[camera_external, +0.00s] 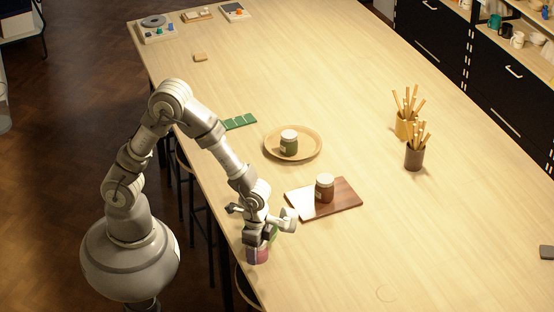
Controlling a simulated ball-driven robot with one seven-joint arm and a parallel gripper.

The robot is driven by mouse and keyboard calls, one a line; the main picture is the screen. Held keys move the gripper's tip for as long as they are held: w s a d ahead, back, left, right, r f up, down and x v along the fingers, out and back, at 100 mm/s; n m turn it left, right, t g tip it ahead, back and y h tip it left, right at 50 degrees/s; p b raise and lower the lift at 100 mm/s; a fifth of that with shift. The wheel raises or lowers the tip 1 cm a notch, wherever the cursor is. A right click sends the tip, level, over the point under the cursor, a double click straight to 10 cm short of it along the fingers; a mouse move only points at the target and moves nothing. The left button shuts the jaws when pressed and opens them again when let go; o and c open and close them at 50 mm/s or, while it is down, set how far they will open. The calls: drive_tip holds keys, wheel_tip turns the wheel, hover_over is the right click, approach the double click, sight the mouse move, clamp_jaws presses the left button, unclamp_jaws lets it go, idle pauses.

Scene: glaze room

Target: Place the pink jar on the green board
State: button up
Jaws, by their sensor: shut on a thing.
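My gripper (260,238) is at the near left edge of the table, pointing down. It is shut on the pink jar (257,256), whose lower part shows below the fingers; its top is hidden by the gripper. I cannot tell whether the jar touches the table. The green board (240,122), small and flat with pale lines, lies farther back near the left table edge, behind my forearm. It looks bare, though my arm may hide part of its left end.
A brown jar (325,188) stands on a wooden board (346,197) right of my gripper. A green jar (289,143) stands on a round tray (309,154). Two brush cups (414,158) (404,128) stand to the right. The table's middle back is clear.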

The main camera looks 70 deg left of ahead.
wheel_tip(320, 180, up, 8)
drive_tip(key=shift+r, duration=0.1)
drive_tip(key=w+a+n+p, duration=0.1)
drive_tip(key=w+a+n, duration=0.45)
drive_tip(key=a, duration=0.75)
drive_tip(key=w+a+n+p, duration=0.1)
drive_tip(key=w+a+n, duration=0.45)
drive_tip(key=a, duration=0.75)
drive_tip(key=s+a+n+p, duration=0.1)
drive_tip(key=s+a+n, duration=0.2)
drive_tip(key=a, duration=0.9)
drive_tip(key=s+a+n, duration=0.3)
drive_tip(key=a, duration=0.9)
drive_tip(key=s+a+n+p, duration=0.1)
drive_tip(key=s+a+n, duration=0.15)
drive_tip(key=a, duration=0.95)
wheel_tip(320, 180, down, 5)
drive_tip(key=w+a, duration=0.3)
drive_tip(key=w+a+f+b, duration=0.1)
drive_tip(key=w+a, duration=0.6)
drive_tip(key=shift+w+a+f, duration=0.4)
wheel_tip(320, 180, down, 4)
drive_tip(key=shift+r+b, duration=0.15)
drive_tip(key=shift+b, duration=0.6)
drive_tip(key=shift+r, duration=0.15)
